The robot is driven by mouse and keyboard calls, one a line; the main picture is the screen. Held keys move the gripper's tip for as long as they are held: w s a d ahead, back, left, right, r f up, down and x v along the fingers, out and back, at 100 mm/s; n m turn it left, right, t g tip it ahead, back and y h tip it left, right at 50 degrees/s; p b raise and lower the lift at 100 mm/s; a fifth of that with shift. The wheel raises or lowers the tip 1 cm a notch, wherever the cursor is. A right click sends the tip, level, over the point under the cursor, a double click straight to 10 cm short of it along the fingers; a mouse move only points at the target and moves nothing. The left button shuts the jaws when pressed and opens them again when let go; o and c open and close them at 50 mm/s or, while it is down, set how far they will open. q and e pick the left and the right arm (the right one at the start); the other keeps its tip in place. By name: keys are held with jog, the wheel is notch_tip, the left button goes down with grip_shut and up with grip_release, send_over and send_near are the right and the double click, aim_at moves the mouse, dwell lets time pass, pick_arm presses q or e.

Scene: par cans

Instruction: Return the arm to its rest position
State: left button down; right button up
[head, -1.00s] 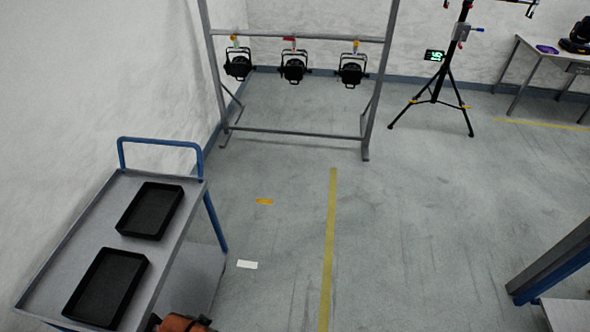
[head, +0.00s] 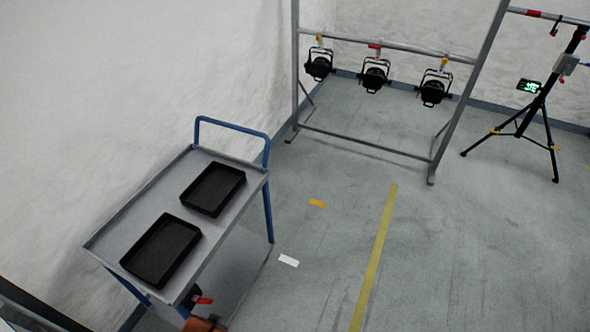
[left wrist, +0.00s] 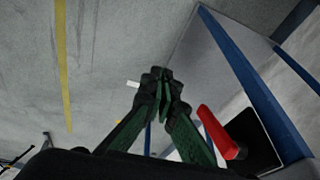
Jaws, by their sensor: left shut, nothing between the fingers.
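My left gripper (left wrist: 162,88) shows in the left wrist view, with its dark green and black fingers drawn together at the tips and nothing visible between them. It points over the grey floor, close to the blue-framed trolley. In the head view I cannot clearly make out the left gripper. My right gripper is in neither view.
A trolley (head: 232,217) at the lower left carries two black trays (head: 213,188) (head: 160,249). A red-ended black item (head: 203,300) shows beside it. Three par cans (head: 374,76) hang from a rail behind. A tripod stand (head: 540,100) is at the right.

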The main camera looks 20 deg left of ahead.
pick_arm(q)
jog(key=s+d+f+g, duration=0.1)
jog(key=s+f, duration=0.2)
jog(key=f, duration=0.9)
jog(key=s+f, duration=0.3)
jog(key=f, duration=0.9)
jog(key=s+f+m+g, duration=0.1)
jog(key=s+f, duration=1.2)
jog(key=s, duration=0.4)
jog(key=shift+h, duration=0.3)
